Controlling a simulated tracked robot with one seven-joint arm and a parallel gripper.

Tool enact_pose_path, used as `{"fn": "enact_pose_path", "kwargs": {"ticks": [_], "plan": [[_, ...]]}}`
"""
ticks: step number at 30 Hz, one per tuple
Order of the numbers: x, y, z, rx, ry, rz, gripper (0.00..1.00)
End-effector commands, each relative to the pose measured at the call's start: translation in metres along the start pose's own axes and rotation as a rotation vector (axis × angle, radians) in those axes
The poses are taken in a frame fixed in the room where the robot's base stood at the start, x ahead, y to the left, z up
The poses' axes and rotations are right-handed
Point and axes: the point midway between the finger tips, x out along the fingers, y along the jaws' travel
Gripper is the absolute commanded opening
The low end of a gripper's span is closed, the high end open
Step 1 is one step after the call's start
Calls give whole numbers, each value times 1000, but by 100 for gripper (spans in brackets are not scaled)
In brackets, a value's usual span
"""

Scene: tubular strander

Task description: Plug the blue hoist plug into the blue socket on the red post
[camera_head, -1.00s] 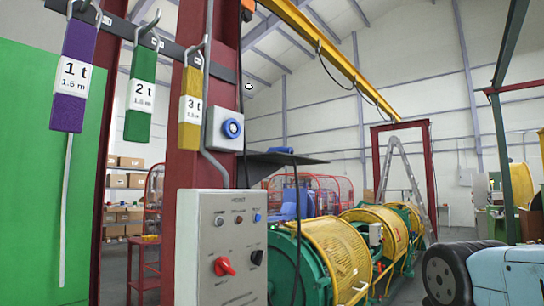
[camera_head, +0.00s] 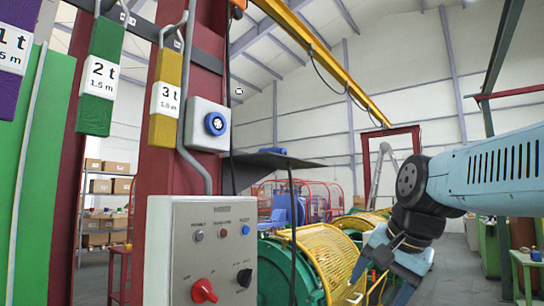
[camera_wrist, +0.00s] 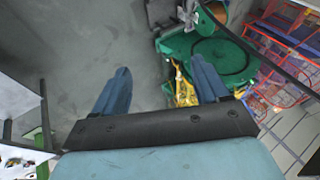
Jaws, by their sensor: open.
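The blue socket (camera_head: 215,124) is a round blue face on a light grey box fixed to the red post (camera_head: 178,165). A small blue object (camera_head: 273,150), which looks like the hoist plug, lies on the dark shelf (camera_head: 300,162) right of the post. It is too small to make out its pins. My gripper (camera_head: 380,284) is at the lower right, pointing down, apart from and below the shelf. In the wrist view its two blue fingers stand wide apart with nothing between them (camera_wrist: 160,68). Neither plug nor socket can be made out in the wrist view.
A grey control box (camera_head: 205,245) with knobs stands before the post. Sling tags, including the yellow one (camera_head: 166,95), hang left of the socket. A dark cable (camera_head: 292,205) hangs in front of the shelf. The yellow-caged strander (camera_head: 310,260) is behind my gripper.

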Motion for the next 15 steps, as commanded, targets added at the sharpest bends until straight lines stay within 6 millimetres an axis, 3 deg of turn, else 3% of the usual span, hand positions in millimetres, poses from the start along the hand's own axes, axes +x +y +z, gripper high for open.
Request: {"fn": "enact_pose_path", "kwargs": {"ticks": [1, 3, 15], "plan": [[-10, -25, -16, 112, -13, -40, 74], [-24, -56, -33, 278, -41, -94, 74], [-108, -217, -128, 1150, -358, -316, 74]]}}
